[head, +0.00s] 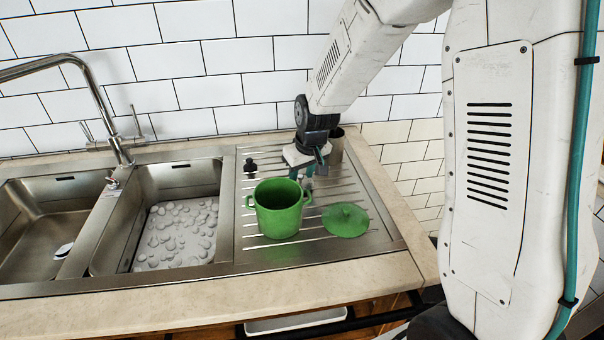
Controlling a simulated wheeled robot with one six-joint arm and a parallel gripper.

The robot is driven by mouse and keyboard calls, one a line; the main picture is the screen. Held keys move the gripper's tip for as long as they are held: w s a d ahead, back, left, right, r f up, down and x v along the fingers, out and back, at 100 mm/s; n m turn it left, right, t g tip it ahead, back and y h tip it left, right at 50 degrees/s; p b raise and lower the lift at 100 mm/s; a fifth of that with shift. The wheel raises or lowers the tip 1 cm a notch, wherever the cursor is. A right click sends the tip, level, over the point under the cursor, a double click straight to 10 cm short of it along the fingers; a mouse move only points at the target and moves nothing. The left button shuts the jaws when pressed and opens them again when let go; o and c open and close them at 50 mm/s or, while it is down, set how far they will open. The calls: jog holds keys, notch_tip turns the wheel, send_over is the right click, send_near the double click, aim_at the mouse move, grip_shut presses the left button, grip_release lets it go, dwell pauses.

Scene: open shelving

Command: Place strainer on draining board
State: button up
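The draining board (385,235) is the ribbed steel area right of the sink basins. My gripper (307,182) points down over it, just behind a green pot (280,212). The pot hides part of its fingertips, so I cannot tell whether it is open or holds anything. No strainer can be made out for certain. A small black object (250,167) stands on the board at its back left. A grey metal cup-like thing (336,146) stands at the back, partly hidden by my gripper. A round silver piece (63,250) lies in the left basin.
A green lid (346,220) lies right of the pot. A tall faucet (105,110) rises behind the basins. A tiled wall closes the back. The board's front right is clear.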

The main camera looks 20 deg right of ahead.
jog(key=a+v, duration=0.1)
jog(key=v, duration=1.1)
jog(key=s+d+r+m+g, duration=0.1)
jog(key=s+r, duration=0.2)
jog(key=s, duration=1.1)
jog(key=s+d+r+m+g, duration=0.1)
jog(key=s+r, duration=0.3)
jog(key=s, duration=1.1)
jog(key=shift+d+h, duration=0.3)
jog(key=shift+d, duration=0.35)
